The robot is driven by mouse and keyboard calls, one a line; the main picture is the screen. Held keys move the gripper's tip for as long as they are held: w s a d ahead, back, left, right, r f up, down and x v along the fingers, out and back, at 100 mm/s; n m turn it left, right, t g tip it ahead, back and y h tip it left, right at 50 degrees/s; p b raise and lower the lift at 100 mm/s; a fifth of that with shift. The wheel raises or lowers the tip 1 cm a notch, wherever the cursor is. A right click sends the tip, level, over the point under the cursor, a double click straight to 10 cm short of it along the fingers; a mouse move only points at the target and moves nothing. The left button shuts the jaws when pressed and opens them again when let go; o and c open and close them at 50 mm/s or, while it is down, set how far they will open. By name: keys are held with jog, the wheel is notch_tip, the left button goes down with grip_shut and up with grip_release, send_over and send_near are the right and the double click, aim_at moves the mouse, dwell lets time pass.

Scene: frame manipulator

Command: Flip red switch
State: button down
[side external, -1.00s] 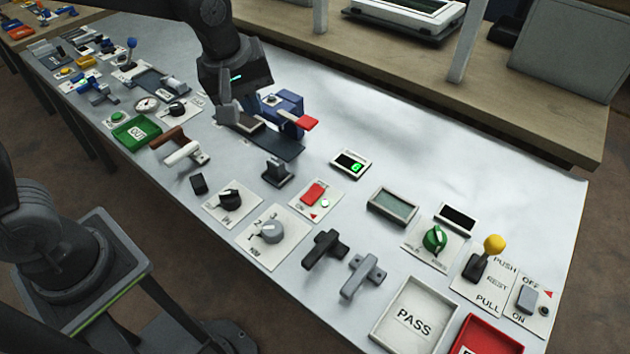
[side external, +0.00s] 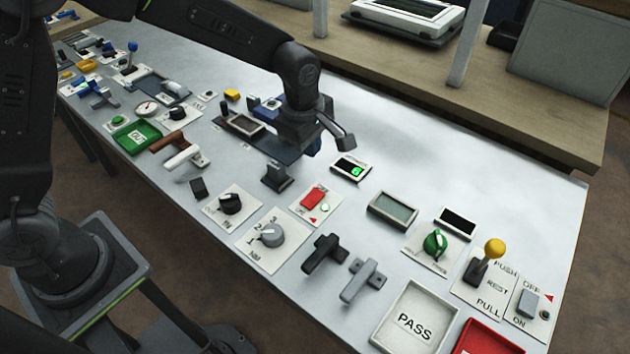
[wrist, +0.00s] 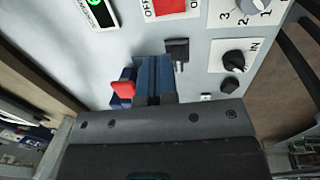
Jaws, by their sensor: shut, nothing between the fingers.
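A small round indicator (side external: 325,208) is on the switch plate.
A small display with a green digit (side external: 351,168) lies just below my gripper. A black block (side external: 277,178), a black knob (side external: 230,203) and a grey dial (side external: 271,235) surround the switch. A red lever (wrist: 123,88) shows left of my fingers. The bench's back right is bare.

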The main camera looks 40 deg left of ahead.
aim_at(312, 197)
jog(key=f, duration=0.4)
jog(key=w+f, duration=0.1)
jog(key=f, duration=0.4)
jog(key=w+f, duration=0.1)
jog(key=f, duration=0.4)
jog(key=shift+w+f+g, duration=0.1)
jog(key=shift+f+g, duration=0.05)
jog(key=shift+g, duration=0.15)
jog(key=shift+s, duration=0.2)
jog(key=shift+s+r, duration=0.25)
jog(key=shift+s, duration=0.4)
jog(key=shift+r, duration=0.1)
